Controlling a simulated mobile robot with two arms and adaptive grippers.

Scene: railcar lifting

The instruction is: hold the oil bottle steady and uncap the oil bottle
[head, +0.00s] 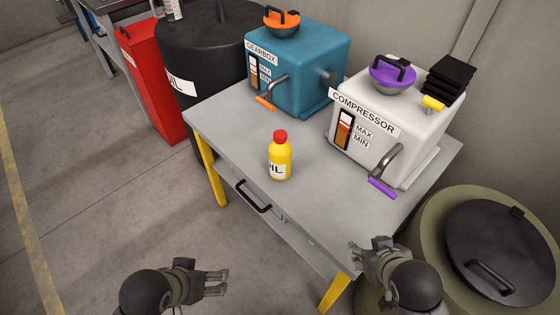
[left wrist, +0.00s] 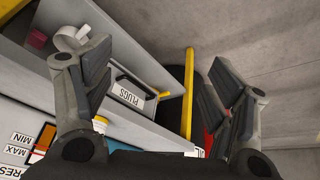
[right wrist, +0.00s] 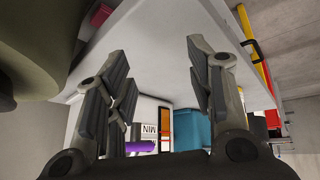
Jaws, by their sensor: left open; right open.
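The oil bottle (head: 279,160) is yellow with a white label and a red cap (head: 280,136). It stands upright on the grey table (head: 220,120) near its front edge, in the head view. My left gripper (head: 222,283) is open and empty, in front of the table and lower left of the bottle. Its spread fingers also show in the left wrist view (left wrist: 160,85). My right gripper (head: 358,252) is open and empty, near the table's right front corner, apart from the bottle. Its fingers also show in the right wrist view (right wrist: 160,85).
A teal gearbox (head: 300,75) and a white compressor (head: 385,125) stand at the back of the table. A drawer handle (head: 253,197) juts from the table front. A black drum (head: 205,50), a red cabinet (head: 150,80) and a lidded olive barrel (head: 445,225) flank the table.

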